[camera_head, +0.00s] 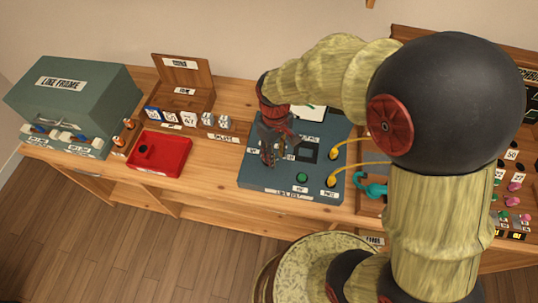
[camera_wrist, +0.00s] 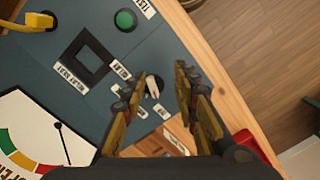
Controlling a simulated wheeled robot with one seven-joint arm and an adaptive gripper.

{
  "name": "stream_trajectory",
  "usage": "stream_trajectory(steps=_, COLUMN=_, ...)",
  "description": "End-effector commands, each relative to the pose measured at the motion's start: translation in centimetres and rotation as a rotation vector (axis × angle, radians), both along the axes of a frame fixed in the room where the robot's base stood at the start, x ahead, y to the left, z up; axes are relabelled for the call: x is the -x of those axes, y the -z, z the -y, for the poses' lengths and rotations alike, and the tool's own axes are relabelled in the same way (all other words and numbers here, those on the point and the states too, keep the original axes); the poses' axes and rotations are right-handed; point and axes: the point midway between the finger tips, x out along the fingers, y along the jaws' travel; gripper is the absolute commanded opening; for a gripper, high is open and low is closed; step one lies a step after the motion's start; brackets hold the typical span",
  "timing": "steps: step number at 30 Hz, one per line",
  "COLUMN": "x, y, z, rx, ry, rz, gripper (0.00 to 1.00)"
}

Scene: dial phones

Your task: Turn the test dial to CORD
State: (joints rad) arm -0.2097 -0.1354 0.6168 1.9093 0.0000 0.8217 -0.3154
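The teal test box (camera_head: 255,182) stands on the wooden bench under my gripper. In the wrist view its top panel carries what looks like the test dial (camera_wrist: 152,86), with a pale pointer, among several small white labels (camera_wrist: 120,71). The lettering is too small or turned to read surely, so I cannot tell which label it points at. My gripper (camera_wrist: 154,82) is open, with one finger on each side of the dial. I cannot tell whether either finger touches it. In the head view my gripper (camera_head: 270,158) hides the dial.
On the box are a green button (camera_wrist: 124,20), a dark square window (camera_wrist: 87,55), a meter (camera_wrist: 35,130) and yellow cords (camera_head: 350,142). A red tray (camera_head: 160,170) and a green LINE FRAME cabinet (camera_head: 72,95) stand left. A teal handset (camera_head: 372,188) lies right.

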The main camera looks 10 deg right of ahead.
Motion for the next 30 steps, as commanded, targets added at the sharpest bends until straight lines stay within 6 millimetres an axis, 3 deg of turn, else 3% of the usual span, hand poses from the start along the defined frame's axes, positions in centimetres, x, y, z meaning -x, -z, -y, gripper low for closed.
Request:
stream_trajectory(steps=2, x=-1.8, y=1.5, z=-0.5, rx=-0.006, ry=-0.073, rz=0.002, gripper=0.3)
stream_trajectory(steps=6, x=-4.8, y=0.6, z=-1.1, rx=-0.021, ry=-0.194, rz=0.062, gripper=0.3)
stream_trajectory(steps=13, x=-4.8, y=1.3, z=-1.1, rx=-0.024, ry=-0.267, rz=0.065, gripper=0.3)
stream_trajectory(steps=24, x=-4.8, y=6.7, z=-1.1, rx=-0.024, ry=-0.265, rz=0.065, gripper=0.3)
stream_trajectory(steps=30, x=-4.9, y=8.2, z=-1.1, rx=-0.024, ry=-0.264, rz=0.068, gripper=0.3)
